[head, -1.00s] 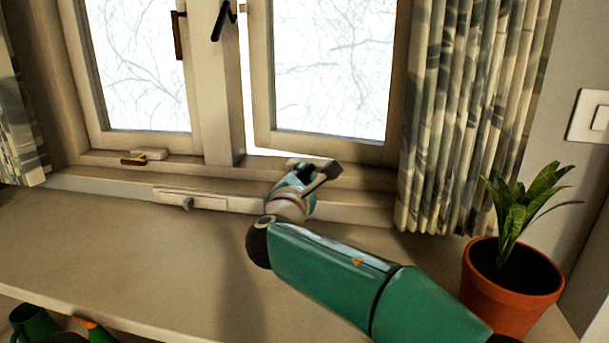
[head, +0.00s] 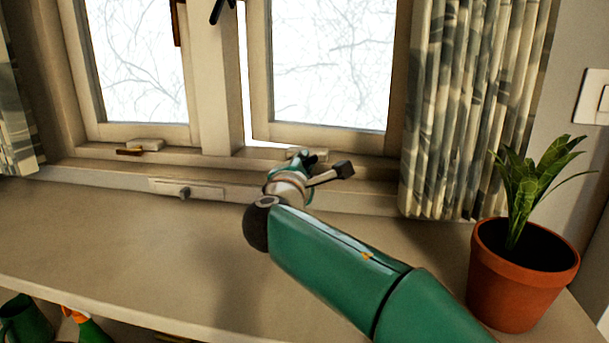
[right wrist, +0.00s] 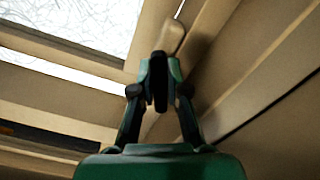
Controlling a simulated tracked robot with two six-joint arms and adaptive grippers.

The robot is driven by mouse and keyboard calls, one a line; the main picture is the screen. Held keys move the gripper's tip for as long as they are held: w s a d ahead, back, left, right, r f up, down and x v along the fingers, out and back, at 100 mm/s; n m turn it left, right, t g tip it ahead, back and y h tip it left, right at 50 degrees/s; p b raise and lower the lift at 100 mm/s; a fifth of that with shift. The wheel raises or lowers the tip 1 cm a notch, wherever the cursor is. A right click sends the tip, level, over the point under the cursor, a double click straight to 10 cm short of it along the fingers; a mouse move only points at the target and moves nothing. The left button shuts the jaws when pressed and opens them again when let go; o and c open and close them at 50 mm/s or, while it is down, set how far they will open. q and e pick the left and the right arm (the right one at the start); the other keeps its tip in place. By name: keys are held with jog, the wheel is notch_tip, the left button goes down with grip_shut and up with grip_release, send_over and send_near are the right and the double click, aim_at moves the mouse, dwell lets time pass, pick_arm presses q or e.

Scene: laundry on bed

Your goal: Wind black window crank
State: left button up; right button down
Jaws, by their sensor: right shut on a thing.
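The black crank (right wrist: 160,82) shows in the right wrist view as a dark upright piece between my fingertips, below a beige rounded mount. My right gripper (right wrist: 160,75) is shut on it, one green-tipped finger on each side. In the head view my right gripper (head: 300,165) is at the sill under the right window sash (head: 325,140). The gripper and wrist hide most of the crank there, so its angle is hard to tell. A narrow bright gap shows along the left side of the right sash. My left gripper is not in view.
A potted plant (head: 520,275) stands right of my right arm. A patterned curtain (head: 455,110) hangs close to the right of the gripper. Another small fitting (head: 185,191) sits on the sill at left. The ledge (head: 120,240) is mostly clear.

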jog(key=shift+f+m+b, duration=0.2)
jog(key=shift+m+b, duration=0.35)
jog(key=shift+m, duration=0.2)
jog(key=shift+f+m+b, duration=0.2)
jog(key=shift+m+b, duration=0.3)
jog(key=shift+m, duration=0.25)
jog(key=c, duration=1.2)
grip_release()
jog(key=shift+r, duration=0.1)
jog(key=shift+o, duration=0.2)
jog(key=shift+r, duration=0.1)
jog(key=shift+s, duration=0.1)
jog(key=shift+s+a+r, duration=0.1)
jog(key=shift+s, duration=0.45)
jog(key=s, duration=0.3)
jog(key=s+a, duration=0.1)
jog(key=s, duration=0.3)
jog(key=s+a, duration=0.1)
jog(key=s, duration=0.2)
jog(key=shift+s, duration=0.25)
